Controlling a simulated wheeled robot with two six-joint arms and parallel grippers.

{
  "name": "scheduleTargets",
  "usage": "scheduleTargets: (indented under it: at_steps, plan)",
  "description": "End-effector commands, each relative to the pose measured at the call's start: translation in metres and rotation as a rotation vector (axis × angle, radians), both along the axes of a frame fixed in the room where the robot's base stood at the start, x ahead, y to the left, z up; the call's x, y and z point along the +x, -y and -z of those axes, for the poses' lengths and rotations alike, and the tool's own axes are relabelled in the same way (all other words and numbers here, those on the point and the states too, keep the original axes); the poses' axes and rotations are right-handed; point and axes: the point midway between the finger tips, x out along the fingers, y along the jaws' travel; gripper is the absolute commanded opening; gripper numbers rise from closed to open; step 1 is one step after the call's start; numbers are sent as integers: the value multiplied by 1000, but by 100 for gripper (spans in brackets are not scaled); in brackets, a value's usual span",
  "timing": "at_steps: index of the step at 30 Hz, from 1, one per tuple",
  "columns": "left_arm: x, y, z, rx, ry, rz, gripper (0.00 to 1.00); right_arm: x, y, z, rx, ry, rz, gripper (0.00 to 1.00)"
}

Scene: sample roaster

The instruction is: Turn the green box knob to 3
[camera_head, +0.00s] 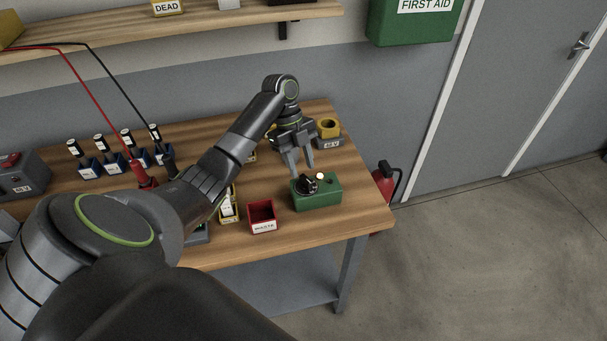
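The green box (322,199) sits on the wooden table near its right front corner. A black knob (306,186) is on its top, left of a small pale round spot (320,176). The number the knob points to is too small to read. My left gripper (302,171) points down just behind and above the knob, its two fingers apart with nothing visible between them. Whether a fingertip touches the knob or box cannot be told. My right gripper is not in view.
A red bin (262,216) and a yellow-framed holder (228,205) stand left of the green box. A yellow cup on a labelled grey base (329,131) stands behind it. Several blue holders (114,162) and red and black cables are at left. A shelf (200,22) hangs above.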

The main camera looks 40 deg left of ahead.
Motion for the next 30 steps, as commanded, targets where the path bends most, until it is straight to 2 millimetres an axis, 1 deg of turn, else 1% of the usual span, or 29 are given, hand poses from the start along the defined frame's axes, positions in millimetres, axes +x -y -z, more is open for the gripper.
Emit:
scheduleTargets:
  at_steps: [1,2,3,15,18,22,26,30]
  plan:
    - [2,-6,-18,1,2,-2,37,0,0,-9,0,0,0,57]
    - [3,-8,-25,2,1,-1,37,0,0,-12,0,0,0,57]
    - [3,-11,-34,1,-1,-1,37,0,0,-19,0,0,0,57]
    - [11,-34,-94,0,-2,-2,37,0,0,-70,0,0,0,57]
    - [13,-39,-106,-1,-3,-2,37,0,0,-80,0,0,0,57]
    - [14,-45,-118,-1,-3,-2,37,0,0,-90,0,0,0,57]
    - [16,-49,-125,0,-3,-1,37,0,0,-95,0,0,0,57]
    - [16,-50,-127,-1,-3,-1,37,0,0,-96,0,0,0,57]
